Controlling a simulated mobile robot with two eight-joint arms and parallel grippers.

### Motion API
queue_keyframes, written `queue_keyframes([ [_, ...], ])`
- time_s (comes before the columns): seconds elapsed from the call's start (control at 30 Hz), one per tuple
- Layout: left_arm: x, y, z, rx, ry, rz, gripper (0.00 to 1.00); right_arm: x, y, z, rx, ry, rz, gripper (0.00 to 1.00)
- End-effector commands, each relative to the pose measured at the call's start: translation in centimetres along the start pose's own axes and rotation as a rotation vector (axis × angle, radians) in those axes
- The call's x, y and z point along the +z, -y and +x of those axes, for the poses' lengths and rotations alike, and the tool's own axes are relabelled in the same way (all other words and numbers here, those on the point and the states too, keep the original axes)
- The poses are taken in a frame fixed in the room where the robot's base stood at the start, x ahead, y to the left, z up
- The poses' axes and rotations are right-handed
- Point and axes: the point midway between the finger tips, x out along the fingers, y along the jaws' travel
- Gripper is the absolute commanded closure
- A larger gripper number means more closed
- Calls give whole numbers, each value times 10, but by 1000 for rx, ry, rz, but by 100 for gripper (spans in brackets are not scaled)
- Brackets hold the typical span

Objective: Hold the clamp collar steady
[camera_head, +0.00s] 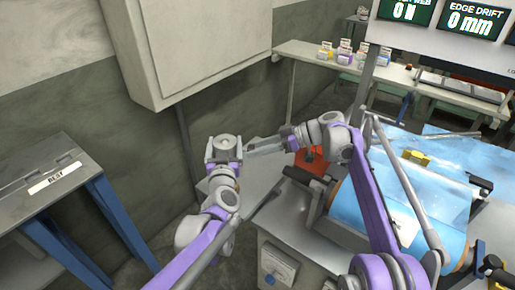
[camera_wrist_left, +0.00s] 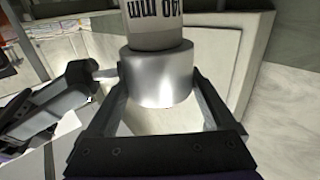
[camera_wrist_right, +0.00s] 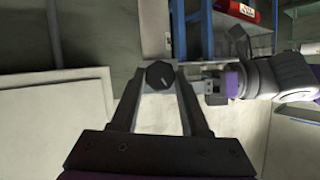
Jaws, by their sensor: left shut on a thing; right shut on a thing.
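The clamp collar (camera_wrist_left: 158,78) is a shiny silver cylinder between the two fingers of my left gripper, which is shut on it. A pale cylinder (camera_wrist_left: 155,30) with upside-down "140 mm" lettering joins its far end in the left wrist view. In the head view my left gripper (camera_head: 224,152) is left of centre, in front of the wall. My right gripper (camera_head: 266,146) reaches toward it from the right, its tips close to it. It is shut on a small dark hexagonal-ended piece (camera_wrist_right: 160,75). Whether that piece touches the collar is unclear.
A blue film roll (camera_head: 440,205) on a machine is at right. A grey table (camera_head: 40,170) with blue legs is at left. A pale wall cabinet (camera_head: 190,40) hangs above my grippers. A back bench (camera_head: 300,50) carries small boxes. One display (camera_head: 470,22) reads "EDGE DRIFT 0 mm".

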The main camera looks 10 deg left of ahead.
Motion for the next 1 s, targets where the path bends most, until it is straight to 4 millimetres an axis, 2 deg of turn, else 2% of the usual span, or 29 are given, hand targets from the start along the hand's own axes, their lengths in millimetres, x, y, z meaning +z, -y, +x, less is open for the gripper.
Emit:
queue_keyframes([
  [0.4, 0, 0, 0, 1, 0, 0, 100, 0, -4, 0, -133, -1, 323, 100],
  [0.83, 0, 0, 0, 1, 0, 1, 100, 0, -4, 0, -149, -1, 365, 100],
  [0.87, 0, 0, 0, 1, 0, 1, 100, 1, -4, 0, -149, -1, 365, 53],
  [1.0, 0, 0, 0, 1, 0, 1, 100, 1, -4, 0, -149, -1, 364, 28],
])
